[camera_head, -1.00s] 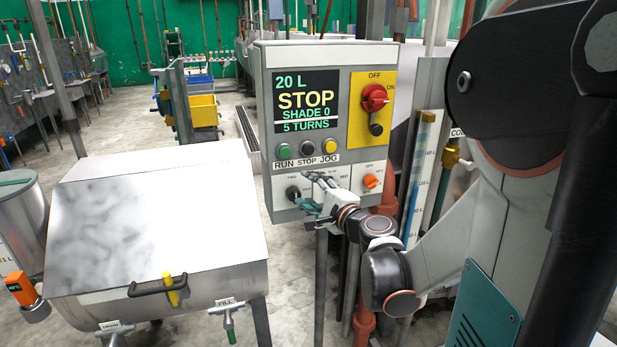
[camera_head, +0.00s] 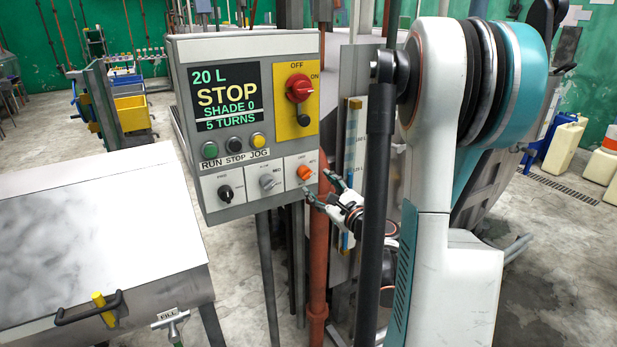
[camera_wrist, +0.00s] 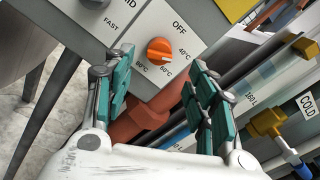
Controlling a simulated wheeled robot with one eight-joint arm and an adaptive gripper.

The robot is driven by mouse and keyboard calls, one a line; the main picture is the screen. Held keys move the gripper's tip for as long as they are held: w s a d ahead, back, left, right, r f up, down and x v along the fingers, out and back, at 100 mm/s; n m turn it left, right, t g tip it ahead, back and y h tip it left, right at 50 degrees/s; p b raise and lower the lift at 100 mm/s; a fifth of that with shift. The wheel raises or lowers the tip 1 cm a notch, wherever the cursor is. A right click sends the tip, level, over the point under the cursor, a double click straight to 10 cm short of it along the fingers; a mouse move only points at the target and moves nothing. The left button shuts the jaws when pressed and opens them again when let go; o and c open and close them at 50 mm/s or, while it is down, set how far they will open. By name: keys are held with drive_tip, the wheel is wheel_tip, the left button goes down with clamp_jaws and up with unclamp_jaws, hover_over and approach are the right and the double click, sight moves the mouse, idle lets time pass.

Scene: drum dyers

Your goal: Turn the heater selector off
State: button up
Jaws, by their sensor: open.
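The heater selector is an orange knob (camera_head: 304,172) at the lower right of the grey control panel (camera_head: 190,150). In the wrist view the orange knob (camera_wrist: 160,51) has OFF, 40°C, 60°C and 80°C marked around it. I cannot tell for sure which mark it points at. My gripper (camera_head: 326,191) is just right of and below the knob in the head view. In the wrist view my open gripper (camera_wrist: 160,88) has its teal-padded fingers spread apart, with the knob beyond and between them. No contact with the knob shows.
A black knob (camera_head: 225,193) and a grey knob (camera_head: 268,181) sit left of the selector. A red switch (camera_head: 299,88) on a yellow plate is above. Orange-brown pipe (camera_head: 318,270) runs below the panel.

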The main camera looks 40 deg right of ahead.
sight(308, 176)
drive_tip(key=b+x, duration=0.1)
drive_tip(key=x, duration=0.6)
drive_tip(key=shift+w, duration=0.4)
drive_tip(key=c, duration=1)
